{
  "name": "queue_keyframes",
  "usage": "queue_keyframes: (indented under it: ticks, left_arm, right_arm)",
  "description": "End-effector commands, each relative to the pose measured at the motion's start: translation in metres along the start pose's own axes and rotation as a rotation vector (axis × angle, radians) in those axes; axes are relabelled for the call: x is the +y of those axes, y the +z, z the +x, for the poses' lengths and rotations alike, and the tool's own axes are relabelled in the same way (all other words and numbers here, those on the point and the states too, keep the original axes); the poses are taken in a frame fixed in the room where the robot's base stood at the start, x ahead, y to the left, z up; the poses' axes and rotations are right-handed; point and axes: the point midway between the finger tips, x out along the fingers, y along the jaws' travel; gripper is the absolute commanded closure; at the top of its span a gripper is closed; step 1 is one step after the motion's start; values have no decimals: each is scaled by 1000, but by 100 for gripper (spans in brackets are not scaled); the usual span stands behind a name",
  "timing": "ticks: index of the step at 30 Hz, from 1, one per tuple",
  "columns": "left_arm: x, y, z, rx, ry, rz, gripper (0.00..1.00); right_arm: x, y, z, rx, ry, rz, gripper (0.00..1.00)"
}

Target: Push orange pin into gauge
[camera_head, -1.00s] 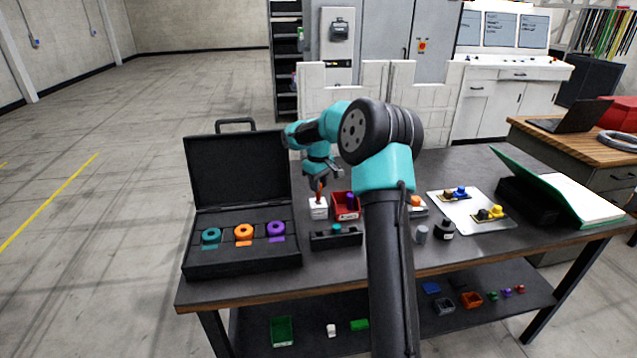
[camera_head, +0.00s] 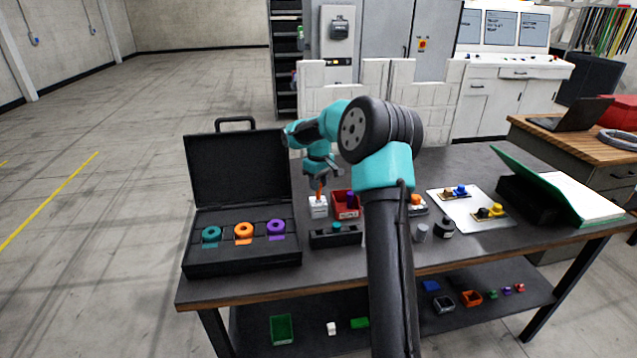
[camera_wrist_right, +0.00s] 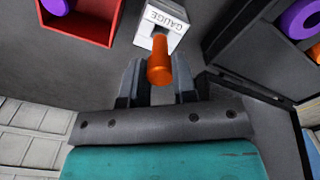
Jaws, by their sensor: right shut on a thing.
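The orange pin (camera_wrist_right: 160,64) is upright between the fingers of my right gripper (camera_wrist_right: 158,80), which is shut on it. In the head view the orange pin (camera_head: 320,190) stands over the white gauge block (camera_head: 318,208), with my right gripper (camera_head: 321,180) just above. In the wrist view the white block labelled GAUGE (camera_wrist_right: 162,20) lies right at the pin's far end. How deep the pin sits in the gauge cannot be told. My left gripper is not in view.
A red bin (camera_head: 346,212) with a purple piece stands right of the gauge. A black block (camera_head: 335,240) with a teal piece lies in front. An open black case (camera_head: 240,262) with teal, orange and purple rings stands at left. A tray (camera_head: 472,212) lies right.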

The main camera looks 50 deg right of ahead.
Motion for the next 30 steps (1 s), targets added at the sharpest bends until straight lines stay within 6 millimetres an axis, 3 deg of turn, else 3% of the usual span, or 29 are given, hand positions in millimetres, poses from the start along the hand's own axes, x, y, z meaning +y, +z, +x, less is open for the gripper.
queue_keyframes:
  ticks: [30]
  left_arm:
    - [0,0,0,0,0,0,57]
  right_arm:
    - [0,0,16,0,0,0,98]
